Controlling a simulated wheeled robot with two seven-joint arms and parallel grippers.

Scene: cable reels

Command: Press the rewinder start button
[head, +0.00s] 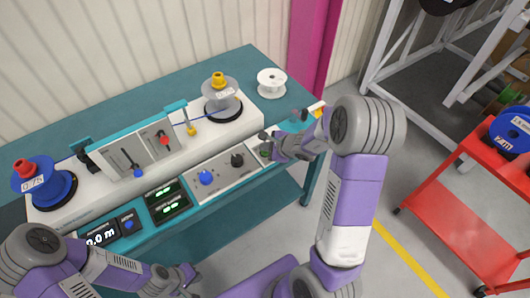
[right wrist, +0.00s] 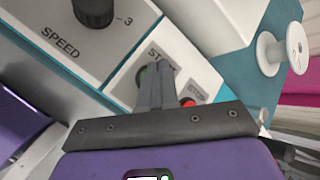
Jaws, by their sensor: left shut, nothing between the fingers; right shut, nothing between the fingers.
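The rewinder (head: 85,205) is a white and teal bench machine with a sloping front panel. Its green start button (right wrist: 142,74) shows partly in the right wrist view, under the label whose first letters read "ST". My right gripper (right wrist: 157,70) is shut and empty, its fingertips over that button and hiding much of it; I cannot tell whether they touch it. In the head view my right gripper (head: 266,142) is at the panel's right end. The red stop button (right wrist: 188,102) is just right of the fingers. My left gripper (head: 190,278) is shut and empty, in front of the bench.
A black speed knob (right wrist: 95,10) is left of the buttons. A blue knob (head: 206,178) and green displays (head: 167,200) are further left. A blue reel (head: 30,178) and a clear reel (head: 222,98) sit on the machine. A white spool (head: 271,83) stands behind; a red cart (head: 440,200) is right.

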